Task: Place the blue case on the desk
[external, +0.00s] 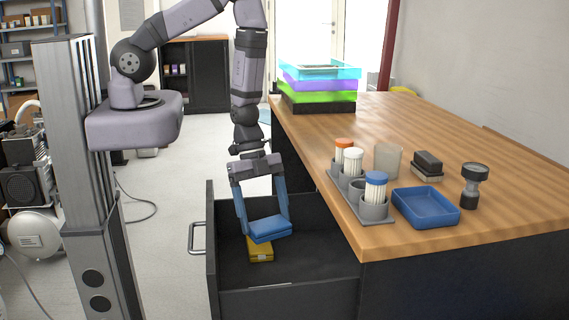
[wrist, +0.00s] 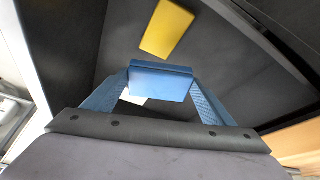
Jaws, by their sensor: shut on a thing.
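The blue case (external: 270,229) is a small flat box held between the two blue fingers of my gripper (external: 267,226), which is shut on it. Both are over the open black drawer, above its floor. In the wrist view the blue case (wrist: 160,82) sits between the fingertips of my gripper (wrist: 160,85). The desk (external: 440,130) has a wooden top and stands to the right of the drawer. My gripper is lower than the desk top and left of its edge.
A yellow case (external: 261,250) lies in the drawer (external: 320,270), below the blue case. On the desk stand a cup holder (external: 372,210) with capped tubes, a blue tray (external: 425,207), a dark flashlight-like object (external: 472,185), a clear cup (external: 388,161) and stacked coloured trays (external: 318,85). The desk's middle is clear.

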